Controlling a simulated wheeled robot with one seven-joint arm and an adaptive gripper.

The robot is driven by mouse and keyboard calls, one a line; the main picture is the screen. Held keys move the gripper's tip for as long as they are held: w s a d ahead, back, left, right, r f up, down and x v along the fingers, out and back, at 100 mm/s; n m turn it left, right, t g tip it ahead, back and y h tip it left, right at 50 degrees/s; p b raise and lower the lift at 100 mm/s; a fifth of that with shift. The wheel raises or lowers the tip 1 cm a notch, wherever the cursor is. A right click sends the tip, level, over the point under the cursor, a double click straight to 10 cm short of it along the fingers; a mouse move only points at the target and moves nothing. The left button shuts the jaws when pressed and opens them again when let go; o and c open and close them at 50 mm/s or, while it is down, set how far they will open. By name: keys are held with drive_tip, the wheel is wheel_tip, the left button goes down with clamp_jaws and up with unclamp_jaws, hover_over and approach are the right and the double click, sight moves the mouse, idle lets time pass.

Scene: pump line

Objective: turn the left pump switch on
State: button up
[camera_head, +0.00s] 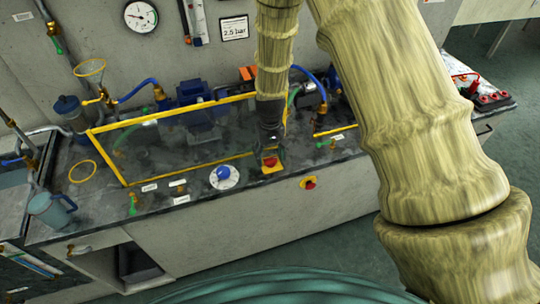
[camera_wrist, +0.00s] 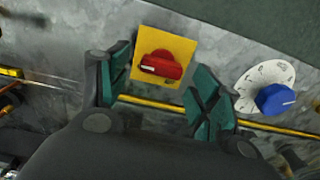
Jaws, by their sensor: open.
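A red rotary switch (camera_wrist: 162,66) sits on a square yellow plate (camera_wrist: 182,30) on the worktop. Its handle lies roughly crosswise in the wrist view. In the head view the same red switch (camera_head: 270,162) shows at the front of the worktop, just below my gripper (camera_head: 268,146). My gripper is open, with one green-padded finger on each side of the switch in the wrist view. It holds nothing. I cannot tell whether the fingers touch the switch. My gripper and arm hide part of the area behind it, including part of the yellow-framed guard.
A blue knob on a white dial (camera_head: 223,176) is beside the switch, and a red-and-yellow control (camera_head: 309,183) is on the cabinet front. A yellow-framed clear guard (camera_head: 123,172) stands behind over a blue pump (camera_head: 197,100). A blue-grey jug (camera_head: 49,212) stands at left.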

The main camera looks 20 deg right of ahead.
sight(270, 158)
wheel_tip(270, 158, up, 11)
idle(0.5)
idle(0.5)
